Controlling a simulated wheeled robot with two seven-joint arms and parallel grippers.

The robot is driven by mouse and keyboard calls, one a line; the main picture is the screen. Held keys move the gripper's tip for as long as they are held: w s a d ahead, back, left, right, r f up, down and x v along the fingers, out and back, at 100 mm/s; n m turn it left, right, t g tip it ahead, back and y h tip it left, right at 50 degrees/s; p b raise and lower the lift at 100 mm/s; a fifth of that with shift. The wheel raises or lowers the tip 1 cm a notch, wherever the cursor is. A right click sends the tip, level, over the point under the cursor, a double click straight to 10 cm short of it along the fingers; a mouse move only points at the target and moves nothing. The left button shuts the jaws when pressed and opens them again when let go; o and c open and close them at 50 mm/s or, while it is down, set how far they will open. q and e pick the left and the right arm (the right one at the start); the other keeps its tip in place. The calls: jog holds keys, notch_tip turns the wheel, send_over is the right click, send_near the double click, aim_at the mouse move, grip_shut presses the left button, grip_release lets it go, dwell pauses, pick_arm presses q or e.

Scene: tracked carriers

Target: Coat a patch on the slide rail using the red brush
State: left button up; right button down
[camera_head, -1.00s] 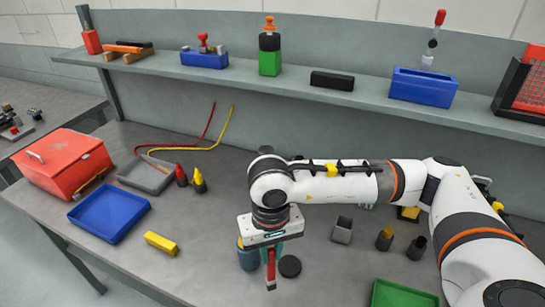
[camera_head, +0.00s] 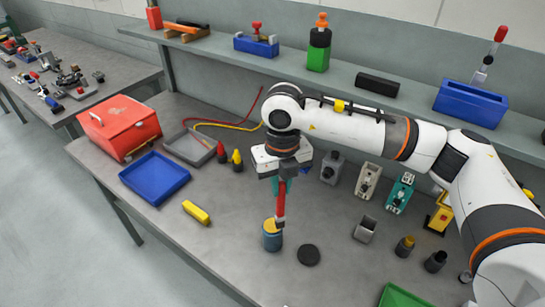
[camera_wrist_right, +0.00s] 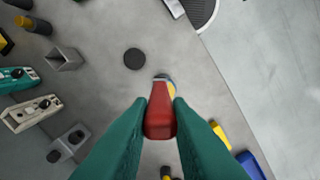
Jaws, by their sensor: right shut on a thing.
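My right gripper (camera_head: 282,184) is shut on the red brush (camera_head: 281,202), which hangs roughly upright with its tip down. The tip overlaps the right edge of the blue jar (camera_head: 272,240) with a yellowish top; I cannot tell whether it touches or is inside. In the right wrist view the green fingers pinch the brush (camera_wrist_right: 160,115), and the jar (camera_wrist_right: 168,87) shows partly hidden behind it. A dark round disc (camera_head: 308,255) lies right of the jar. I cannot tell which object is the slide rail. My left gripper is not in view.
Block-like carriers, grey (camera_head: 332,167), beige (camera_head: 367,180), teal (camera_head: 400,193) and yellow (camera_head: 439,216), stand at the back right. A blue tray (camera_head: 155,198), a yellow block (camera_head: 196,212) and a red box (camera_head: 120,125) lie left.

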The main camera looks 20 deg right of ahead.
notch_tip(320, 180, up, 4)
jog(key=w+a+f+m+p, duration=0.1)
jog(key=w+m, duration=0.2)
jog(key=m, duration=0.8)
jog(key=shift+f+b, duration=1.15)
jog(key=shift+f, duration=1.65)
jog(key=shift+f+b, duration=0.45)
jog(key=shift+s+f, duration=0.1)
